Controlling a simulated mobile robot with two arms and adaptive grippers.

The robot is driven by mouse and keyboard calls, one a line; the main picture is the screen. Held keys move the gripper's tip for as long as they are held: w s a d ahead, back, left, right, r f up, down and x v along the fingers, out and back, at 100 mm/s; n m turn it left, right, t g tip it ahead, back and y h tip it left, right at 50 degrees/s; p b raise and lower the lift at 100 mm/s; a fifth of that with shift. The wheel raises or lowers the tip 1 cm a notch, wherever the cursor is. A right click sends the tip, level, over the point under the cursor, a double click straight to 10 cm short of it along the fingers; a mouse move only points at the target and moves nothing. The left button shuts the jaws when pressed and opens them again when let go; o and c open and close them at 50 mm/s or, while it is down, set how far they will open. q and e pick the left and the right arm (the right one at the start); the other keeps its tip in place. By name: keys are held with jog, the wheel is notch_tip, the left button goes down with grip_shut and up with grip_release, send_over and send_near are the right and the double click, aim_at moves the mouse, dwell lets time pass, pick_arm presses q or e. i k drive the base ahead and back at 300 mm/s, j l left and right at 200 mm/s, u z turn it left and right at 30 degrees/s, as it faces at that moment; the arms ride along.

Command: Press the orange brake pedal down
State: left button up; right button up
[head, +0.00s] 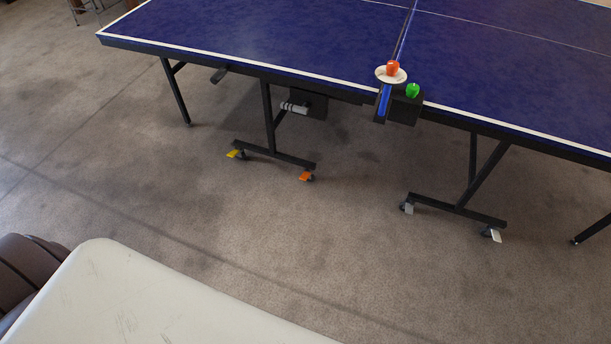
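The orange brake pedal (305,176) is a small tab on a caster at the right end of the left foot bar under the blue table tennis table. It looks tilted, but its exact angle is too small to tell. A yellow pedal (233,154) is on the caster at the left end of the same foot bar. Grey pedals (408,208) and white pedals (496,236) are on the casters of the right foot bar. Neither of my grippers is in view.
The table tennis table (250,40) spans the back. A black box with a green knob (413,90) and a white disc with an orange knob (393,68) sit at its near edge. A pale surface (150,300) fills the lower left, beside a dark brown seat (28,270). Carpet between is clear.

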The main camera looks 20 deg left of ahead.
aim_at(304, 174)
jog(key=i+l, duration=0.1)
jog(key=i, duration=0.35)
jog(key=i+u, duration=0.1)
jog(key=i, duration=0.4)
jog(key=i+l, duration=0.2)
jog(key=i, duration=0.25)
